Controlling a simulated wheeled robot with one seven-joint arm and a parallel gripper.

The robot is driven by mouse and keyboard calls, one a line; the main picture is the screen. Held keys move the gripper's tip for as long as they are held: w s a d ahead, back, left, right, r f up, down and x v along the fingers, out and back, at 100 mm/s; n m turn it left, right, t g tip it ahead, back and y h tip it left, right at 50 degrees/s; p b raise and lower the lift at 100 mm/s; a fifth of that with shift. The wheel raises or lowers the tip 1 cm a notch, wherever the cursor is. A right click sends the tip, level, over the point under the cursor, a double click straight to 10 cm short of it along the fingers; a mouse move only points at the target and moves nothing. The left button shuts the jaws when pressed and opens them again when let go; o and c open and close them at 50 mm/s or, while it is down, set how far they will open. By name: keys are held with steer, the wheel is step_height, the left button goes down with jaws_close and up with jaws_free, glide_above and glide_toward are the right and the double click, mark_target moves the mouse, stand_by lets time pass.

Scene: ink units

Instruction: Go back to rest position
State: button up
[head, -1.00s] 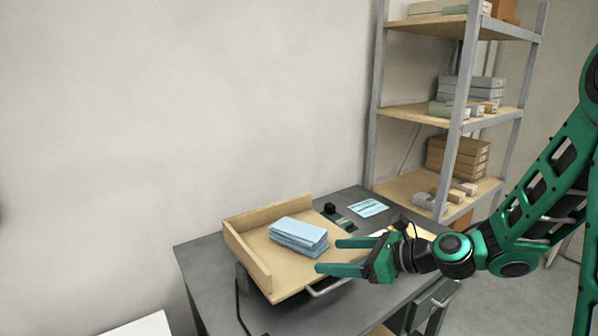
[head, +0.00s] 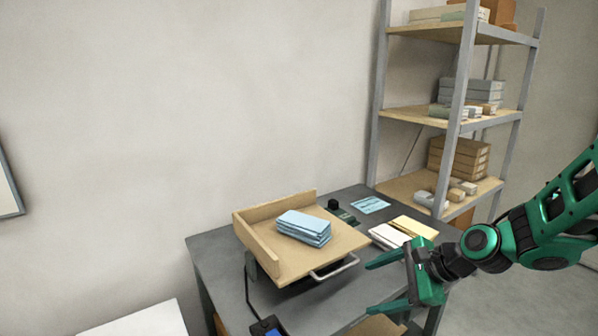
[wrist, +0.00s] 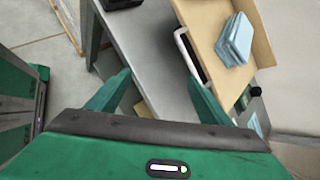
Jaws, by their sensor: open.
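My green gripper (head: 372,286) is open and empty, with its fingers spread apart. In the head view it is at the right front of the grey table (head: 215,250), right of the wooden tray (head: 345,240). The fingers also show in the wrist view (wrist: 153,92), pointing toward the table, with nothing between them. A stack of light blue sheets or cloths (head: 304,228) lies in the tray, apart from my gripper; it also shows in the wrist view (wrist: 236,40). The tray has a metal handle (head: 335,267) at its front.
Pale and yellow stacks (head: 414,228) and a flat blue item (head: 370,205) lie on the table's right part. A metal shelf unit (head: 463,95) with boxes stands behind. A blue-screened device (head: 266,328) is at the table's front. A white surface (head: 145,321) is at lower left.

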steer(key=s+d+r+n+g+h, duration=0.1)
steer(key=s+d+n+h, duration=0.25)
steer(key=s+d, duration=0.35)
steer(key=s+d+n+g+h, duration=0.2)
steer(key=s+d+n, duration=0.25)
steer(key=d, duration=0.45)
steer(key=s+d+r+n+g, duration=0.1)
steer(key=s+d+r, duration=0.1)
steer(key=s, duration=0.5)
steer(key=s+d+r+n+g+h, duration=0.1)
steer(key=s+d+r+n, duration=0.1)
steer(key=s+d, duration=0.3)
steer(key=shift+s, duration=1.05)
steer(key=shift+h, duration=0.25)
steer(key=shift+w+f, duration=0.3)
steer(key=shift+w, duration=0.35)
